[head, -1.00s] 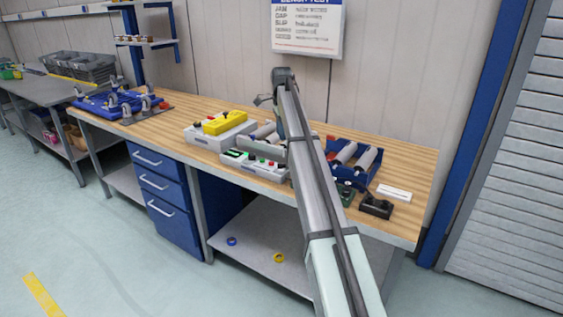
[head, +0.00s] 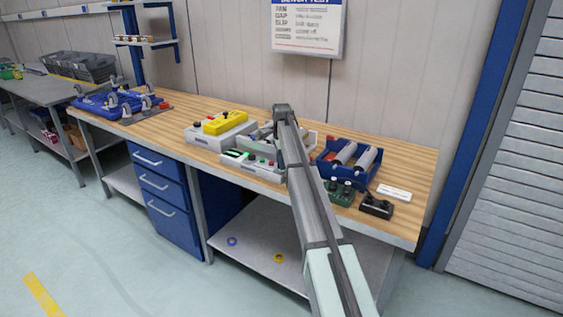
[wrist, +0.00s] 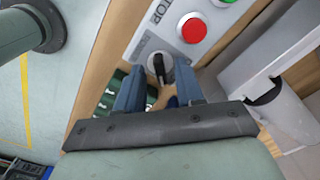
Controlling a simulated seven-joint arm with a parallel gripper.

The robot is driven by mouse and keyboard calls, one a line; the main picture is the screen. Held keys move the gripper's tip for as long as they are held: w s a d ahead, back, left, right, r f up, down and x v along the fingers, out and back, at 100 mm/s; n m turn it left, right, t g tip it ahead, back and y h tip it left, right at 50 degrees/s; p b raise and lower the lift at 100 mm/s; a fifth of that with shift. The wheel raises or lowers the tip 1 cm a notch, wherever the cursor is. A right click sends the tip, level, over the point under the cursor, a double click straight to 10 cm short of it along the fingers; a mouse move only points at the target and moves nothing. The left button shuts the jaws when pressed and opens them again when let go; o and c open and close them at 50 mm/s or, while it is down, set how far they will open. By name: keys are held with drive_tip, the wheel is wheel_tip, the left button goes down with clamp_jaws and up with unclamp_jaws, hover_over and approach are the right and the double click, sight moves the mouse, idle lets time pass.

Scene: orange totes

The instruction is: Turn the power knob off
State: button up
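The light control box (head: 236,160) sits near the bench's front edge in the head view, partly behind my arm. In the wrist view its panel (wrist: 172,45) shows a red round button (wrist: 192,29), part of the lettering "STOP" and a black knob (wrist: 158,64) on a round grey base. My gripper (wrist: 158,76) is open, with its two blue-grey fingers on either side of the knob in the picture. The gap between them looks empty. I cannot tell how far the fingertips are from the panel. My fingers cannot be made out in the head view.
A light box with a yellow case (head: 225,122) stands to the left. A blue bin of rollers (head: 349,158), a green device (head: 340,191) and a black device (head: 376,206) stand to the right. Clear wood (head: 402,172) lies near the bench's right end.

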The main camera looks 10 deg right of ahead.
drive_tip(key=shift+f, duration=0.1)
drive_tip(key=shift+c, duration=0.5)
clamp_jaws()
drive_tip(key=n, duration=0.4)
drive_tip(key=shift+n, duration=0.4)
drive_tip(key=n, duration=0.4)
drive_tip(key=shift+n, duration=0.3)
drive_tip(key=n, duration=0.4)
drive_tip(key=shift+n, duration=2.3)
